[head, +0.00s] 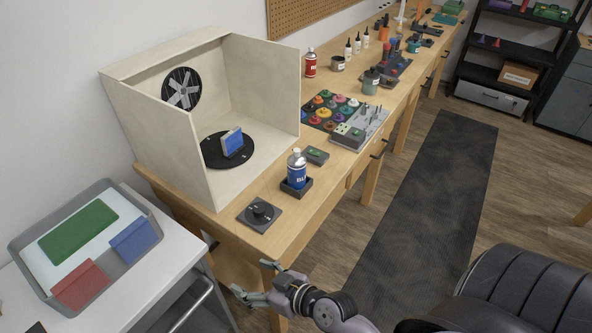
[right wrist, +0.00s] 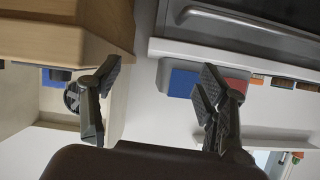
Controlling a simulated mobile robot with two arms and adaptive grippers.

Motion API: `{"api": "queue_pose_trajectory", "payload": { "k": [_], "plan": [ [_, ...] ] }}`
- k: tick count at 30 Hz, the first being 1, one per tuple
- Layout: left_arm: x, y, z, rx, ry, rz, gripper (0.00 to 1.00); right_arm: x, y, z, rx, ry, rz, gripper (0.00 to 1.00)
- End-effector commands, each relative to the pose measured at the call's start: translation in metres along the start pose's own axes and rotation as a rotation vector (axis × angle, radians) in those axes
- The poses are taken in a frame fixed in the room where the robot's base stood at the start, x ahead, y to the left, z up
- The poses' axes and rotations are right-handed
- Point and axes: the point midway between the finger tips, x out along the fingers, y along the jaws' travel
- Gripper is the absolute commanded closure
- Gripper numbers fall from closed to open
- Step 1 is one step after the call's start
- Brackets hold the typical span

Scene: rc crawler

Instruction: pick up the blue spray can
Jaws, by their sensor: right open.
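The blue spray can (head: 296,170) stands upright in a small dark square holder near the front edge of the wooden bench, right of the open-fronted booth. My right gripper (head: 262,283) is low in front of the bench's near end, below the bench top and well short of the can. Its jaws are open and empty. In the right wrist view both fingers of the right gripper (right wrist: 150,100) are spread apart with nothing between them. The can cannot be made out in that view. My left gripper is not in view.
A booth (head: 252,180) with a fan and turntable fills the bench's near end. A dark plate with a knob (head: 259,214) and a small grey-green box (head: 316,155) flank the can. A white cart with a tray (head: 18,250) stands at left. A black chair (head: 520,300) is at lower right.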

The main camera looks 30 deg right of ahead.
Motion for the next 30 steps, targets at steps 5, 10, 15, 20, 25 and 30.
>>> {"api": "queue_pose_trajectory", "payload": {
  "k": [5,10,15,20,25,30],
  "plan": [
    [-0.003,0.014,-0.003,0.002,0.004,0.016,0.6,-0.019,0.03,-0.079,-0.016,0.269,0.127,0.32],
    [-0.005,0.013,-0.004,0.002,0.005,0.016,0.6,-0.043,0.088,-0.109,0.02,0.434,0.386,0.32],
    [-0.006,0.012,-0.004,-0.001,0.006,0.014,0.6,-0.071,0.142,-0.106,0.077,0.467,0.648,0.32],
    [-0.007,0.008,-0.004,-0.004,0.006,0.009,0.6,-0.082,0.166,-0.097,0.107,0.445,0.765,0.32],
    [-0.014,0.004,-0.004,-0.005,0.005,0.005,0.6,-0.068,0.187,-0.107,0.11,0.444,0.779,0.32],
    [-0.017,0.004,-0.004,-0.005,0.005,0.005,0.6,-0.043,0.214,-0.12,0.109,0.445,0.778,0.32]
  ]
}}
